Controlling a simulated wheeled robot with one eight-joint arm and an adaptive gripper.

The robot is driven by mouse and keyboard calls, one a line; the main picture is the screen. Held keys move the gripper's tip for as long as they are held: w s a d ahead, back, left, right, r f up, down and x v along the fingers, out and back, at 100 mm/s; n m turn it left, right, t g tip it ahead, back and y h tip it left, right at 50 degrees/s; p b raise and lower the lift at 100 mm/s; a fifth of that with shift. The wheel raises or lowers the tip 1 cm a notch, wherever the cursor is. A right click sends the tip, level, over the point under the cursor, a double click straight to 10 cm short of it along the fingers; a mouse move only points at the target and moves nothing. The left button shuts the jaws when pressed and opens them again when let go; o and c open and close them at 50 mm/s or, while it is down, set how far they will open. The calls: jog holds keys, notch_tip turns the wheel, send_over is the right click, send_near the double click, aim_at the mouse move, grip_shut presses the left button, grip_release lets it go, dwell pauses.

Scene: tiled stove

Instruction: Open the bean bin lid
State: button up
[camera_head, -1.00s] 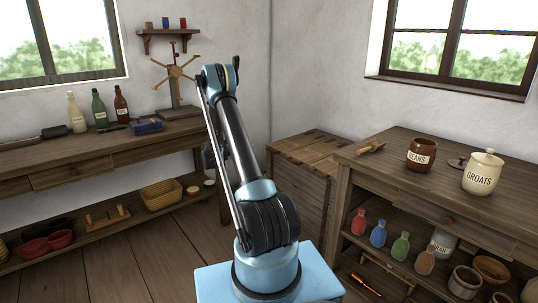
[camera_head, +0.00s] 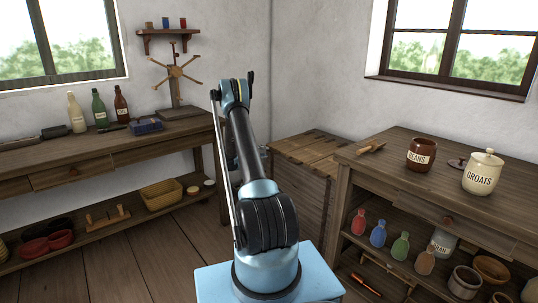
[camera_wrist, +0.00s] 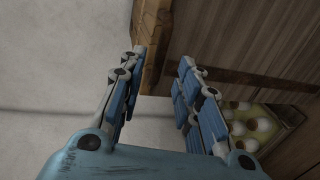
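A wooden slatted chest (camera_head: 298,180) stands in the corner, its top flat and closed; I cannot tell for sure whether it is the bean bin. A brown jar labelled BEANS (camera_head: 421,156) stands on the right table. My gripper (camera_wrist: 152,85) is open and empty in the wrist view, with its two blue-padded fingers apart. A wooden edge (camera_wrist: 150,50) shows beyond and between them, with a broad plank surface (camera_wrist: 235,40) to the right. No contact with the wood is visible. In the head view my gripper is mostly hidden behind my arm.
A cream GROATS jar (camera_head: 482,173) and a wooden scoop (camera_head: 371,147) are on the right table (camera_head: 400,185). Several bottles stand on the left bench (camera_head: 110,150). Pale round things (camera_wrist: 255,125) lie at lower right in the wrist view. The wall is close at its left.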

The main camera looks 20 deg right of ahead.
aim_at(270, 151)
jog(key=shift+x, duration=2.95)
grip_shut()
